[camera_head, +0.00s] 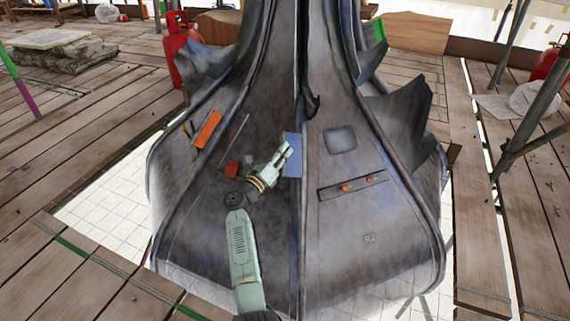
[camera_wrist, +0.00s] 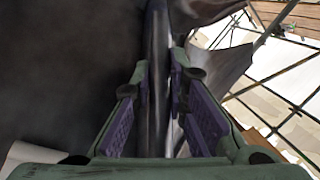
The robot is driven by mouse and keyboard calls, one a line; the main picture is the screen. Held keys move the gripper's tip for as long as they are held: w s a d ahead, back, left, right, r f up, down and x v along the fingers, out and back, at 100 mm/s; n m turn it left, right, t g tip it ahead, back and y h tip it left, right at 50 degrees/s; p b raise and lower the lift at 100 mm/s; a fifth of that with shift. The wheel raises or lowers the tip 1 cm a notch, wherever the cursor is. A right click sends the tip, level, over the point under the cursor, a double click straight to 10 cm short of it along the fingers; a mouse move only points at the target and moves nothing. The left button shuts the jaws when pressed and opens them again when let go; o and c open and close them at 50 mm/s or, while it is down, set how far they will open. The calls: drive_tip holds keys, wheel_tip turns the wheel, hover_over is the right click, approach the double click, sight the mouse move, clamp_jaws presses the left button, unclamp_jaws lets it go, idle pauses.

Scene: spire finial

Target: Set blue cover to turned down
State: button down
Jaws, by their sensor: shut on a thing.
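The blue cover (camera_head: 292,160) is a small flat blue panel at the middle of the dark metal spire, beside its central upright rib. My gripper (camera_head: 286,149) is at this cover in the head view, its fingers overlapping the cover's upper left part. In the wrist view my gripper (camera_wrist: 165,95) has a narrow grey upright strip between its two purple-padded fingers. It is shut on the cover, though no blue face shows there. The fingers and the viewing angle hide the exact contact. I cannot tell the cover's tilt.
The spire (camera_head: 240,120) carries an orange plate (camera_head: 208,130), a small red block (camera_head: 232,169), a slotted bar with orange knobs (camera_head: 352,186) and a grey square panel (camera_head: 340,140). Pointed metal leaves (camera_head: 405,115) jut out at right. Wooden scaffold planks (camera_head: 80,110) surround it, with poles at right.

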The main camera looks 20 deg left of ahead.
drive_tip(key=b, duration=0.1)
drive_tip(key=a+f+b, duration=0.1)
drive_tip(key=shift+w+h+b, duration=0.2)
drive_tip(key=shift+h+b, duration=0.1)
drive_tip(key=shift+h, duration=0.1)
drive_tip(key=shift+r+b, duration=0.1)
drive_tip(key=shift+b, duration=0.25)
drive_tip(key=c, duration=1.6)
unclamp_jaws()
drive_tip(key=shift+d+h, duration=0.1)
drive_tip(key=shift+h, duration=0.2)
drive_tip(key=shift+o, duration=0.2)
drive_tip(key=shift+r, duration=0.1)
wheel_tip(320, 180, up, 10)
drive_tip(key=shift+f, duration=0.1)
drive_tip(key=shift+c, duration=0.4)
